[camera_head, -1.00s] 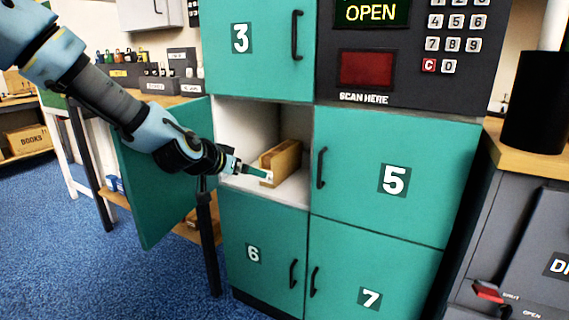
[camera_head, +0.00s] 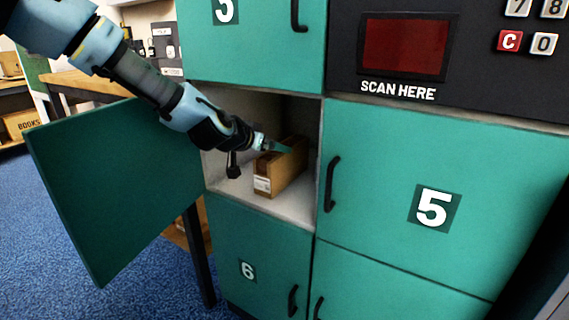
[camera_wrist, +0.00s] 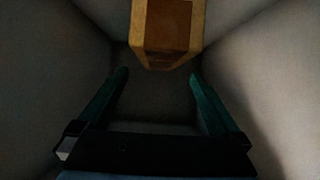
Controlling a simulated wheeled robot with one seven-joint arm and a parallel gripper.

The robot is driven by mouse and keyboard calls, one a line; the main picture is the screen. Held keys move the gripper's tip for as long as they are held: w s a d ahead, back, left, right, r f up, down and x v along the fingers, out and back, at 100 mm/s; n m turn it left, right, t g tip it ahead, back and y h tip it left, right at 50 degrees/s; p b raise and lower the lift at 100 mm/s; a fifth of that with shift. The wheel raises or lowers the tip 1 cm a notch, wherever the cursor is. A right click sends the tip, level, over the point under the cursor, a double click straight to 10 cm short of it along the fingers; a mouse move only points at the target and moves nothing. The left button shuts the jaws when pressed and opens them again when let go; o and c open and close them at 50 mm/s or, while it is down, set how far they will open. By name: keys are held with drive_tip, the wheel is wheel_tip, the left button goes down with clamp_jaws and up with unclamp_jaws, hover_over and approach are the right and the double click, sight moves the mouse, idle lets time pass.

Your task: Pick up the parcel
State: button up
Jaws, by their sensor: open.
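The parcel (camera_head: 281,172) is a narrow brown carton with a white label on its front end. It stands on the floor of the open locker compartment (camera_head: 293,211). In the wrist view the parcel (camera_wrist: 168,35) shows at the top middle, beyond my fingertips and slightly right of centre. My gripper (camera_head: 277,147) reaches into the compartment, close to the parcel's upper part. In the wrist view my gripper (camera_wrist: 159,76) has its two green fingers spread wide, with nothing between them. I cannot tell from the head view whether a finger touches the parcel.
The compartment's green door (camera_head: 115,185) stands swung open to the left. Closed doors surround the opening: door 5 (camera_head: 400,190) at right and door 6 (camera_head: 250,255) below. The scanner panel (camera_head: 404,47) is above right. In the wrist view the compartment walls (camera_wrist: 262,75) stand close on both sides.

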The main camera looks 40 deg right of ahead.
drive_tip(key=x, duration=0.7)
drive_tip(key=shift+w+d, duration=0.1)
drive_tip(key=shift+d, duration=0.25)
clamp_jaws()
idle(0.6)
